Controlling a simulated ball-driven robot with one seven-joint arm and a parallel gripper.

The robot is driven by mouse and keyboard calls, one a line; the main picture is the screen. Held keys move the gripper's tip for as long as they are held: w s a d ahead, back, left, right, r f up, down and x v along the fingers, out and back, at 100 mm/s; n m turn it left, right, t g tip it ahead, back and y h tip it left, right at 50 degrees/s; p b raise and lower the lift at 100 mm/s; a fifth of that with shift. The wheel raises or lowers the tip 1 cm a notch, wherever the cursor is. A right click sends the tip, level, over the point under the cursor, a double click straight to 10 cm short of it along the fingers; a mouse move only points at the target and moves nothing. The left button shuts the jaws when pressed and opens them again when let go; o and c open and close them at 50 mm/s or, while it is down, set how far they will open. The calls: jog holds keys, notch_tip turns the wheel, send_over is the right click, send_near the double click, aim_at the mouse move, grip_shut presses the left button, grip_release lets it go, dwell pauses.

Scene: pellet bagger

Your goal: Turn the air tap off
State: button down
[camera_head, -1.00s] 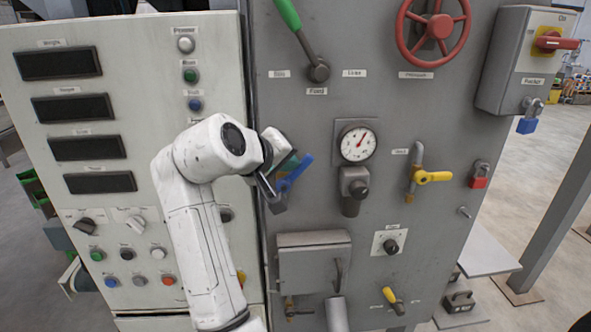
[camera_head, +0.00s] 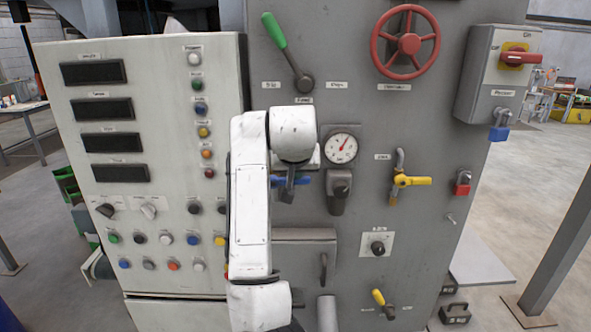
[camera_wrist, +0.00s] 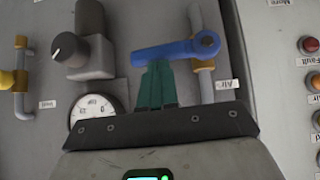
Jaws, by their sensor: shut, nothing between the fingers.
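The air tap has a blue lever handle (camera_wrist: 175,52) on a pipe marked "Air" (camera_wrist: 228,84) in the wrist view, which is upside down. The handle lies roughly crosswise to its pipe (camera_wrist: 204,85). In the head view the blue handle (camera_head: 303,181) is nearly level, and my arm hides much of the tap. My gripper (camera_wrist: 156,68) is shut and empty. Its green fingertips are at the edge of the handle, partway along it, on the upper side in the room. They look close to or touching it; I cannot tell contact for sure.
A gauge (camera_head: 341,148) and a dark-knobbed regulator (camera_head: 338,190) are just right of the tap. A yellow-handled tap (camera_head: 412,181) is further right. The button panel (camera_head: 150,200) is left. A grey hatch (camera_head: 305,250) is below.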

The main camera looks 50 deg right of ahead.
jog(key=shift+s+d+f+t, duration=0.1)
jog(key=shift+f+t, duration=0.05)
jog(key=shift+t, duration=0.15)
dwell(0.5)
jog(key=s+a+r+p, duration=0.1)
jog(key=s+a+r, duration=0.1)
jog(key=r, duration=0.4)
jog(key=s+a+r+p, duration=0.2)
jog(key=a+r, duration=0.1)
jog(key=r, duration=0.3)
jog(key=shift+a+r, duration=0.3)
dwell(0.4)
jog(key=shift+s, duration=0.1)
